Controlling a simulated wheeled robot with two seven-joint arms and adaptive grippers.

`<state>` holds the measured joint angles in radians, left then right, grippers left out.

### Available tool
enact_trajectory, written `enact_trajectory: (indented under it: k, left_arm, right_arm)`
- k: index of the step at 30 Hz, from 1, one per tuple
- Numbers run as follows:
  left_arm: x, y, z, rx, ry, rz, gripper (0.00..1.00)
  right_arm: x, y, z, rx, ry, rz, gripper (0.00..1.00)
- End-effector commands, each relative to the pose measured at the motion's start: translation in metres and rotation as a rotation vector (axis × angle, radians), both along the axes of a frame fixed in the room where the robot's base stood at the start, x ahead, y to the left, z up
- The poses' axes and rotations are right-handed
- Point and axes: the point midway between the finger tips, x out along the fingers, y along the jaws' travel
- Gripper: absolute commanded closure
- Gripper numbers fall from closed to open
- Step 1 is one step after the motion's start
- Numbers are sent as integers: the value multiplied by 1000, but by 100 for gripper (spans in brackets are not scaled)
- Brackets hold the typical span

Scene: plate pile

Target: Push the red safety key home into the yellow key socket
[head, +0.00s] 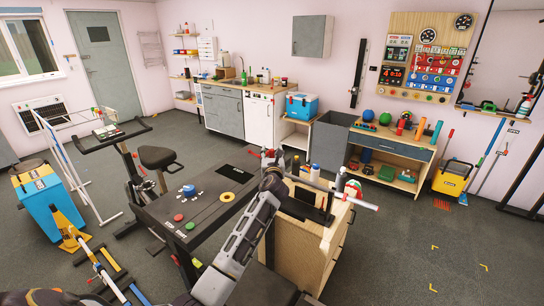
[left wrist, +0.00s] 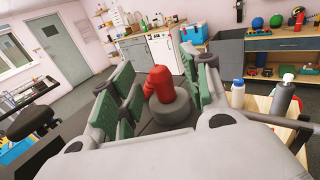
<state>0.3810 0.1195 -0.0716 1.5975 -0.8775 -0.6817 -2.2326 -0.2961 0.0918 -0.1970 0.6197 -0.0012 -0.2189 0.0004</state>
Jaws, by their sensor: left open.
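The red safety key (left wrist: 160,82) appears as a red domed cylinder with a grey round part below it, between the green finger pads of my left gripper (left wrist: 158,88). The pads stand apart; I cannot tell whether they touch it. In the head view my left gripper (head: 271,165) is above the far right end of the dark bench, with a little red showing at its tip. The yellow key socket (head: 227,197), a yellow ring with a dark centre, lies on the dark bench, left of the gripper and apart from it. My right gripper is not in view.
The dark bench (head: 165,205) also bears a red button (head: 178,217), a green button (head: 190,226) and a blue item (head: 189,190). A wooden cabinet (head: 300,245) with bottles stands right of the bench. The floor at the right is clear.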

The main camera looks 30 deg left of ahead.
Motion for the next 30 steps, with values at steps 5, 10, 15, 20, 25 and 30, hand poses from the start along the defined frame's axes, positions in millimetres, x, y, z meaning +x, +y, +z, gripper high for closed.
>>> enact_trajectory:
  k: [5, 10, 15, 20, 25, 30]
  left_arm:
    - [0, 0, 0, 0, 0, 0, 66]
    - [0, 0, 0, 0, 0, 0, 88]
    - [0, 0, 0, 0, 0, 0, 100]
    - [0, 0, 0, 0, 0, 0, 100]
    - [0, 0, 5, 0, -1, 0, 100]
    - [0, 0, 20, 1, -3, 0, 100]
  right_arm:
    - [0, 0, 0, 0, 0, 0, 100]
    - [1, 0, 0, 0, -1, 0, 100]
    - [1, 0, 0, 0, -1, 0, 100]
    - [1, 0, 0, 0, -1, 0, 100]
    - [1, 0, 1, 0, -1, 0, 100]
    - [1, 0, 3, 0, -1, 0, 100]
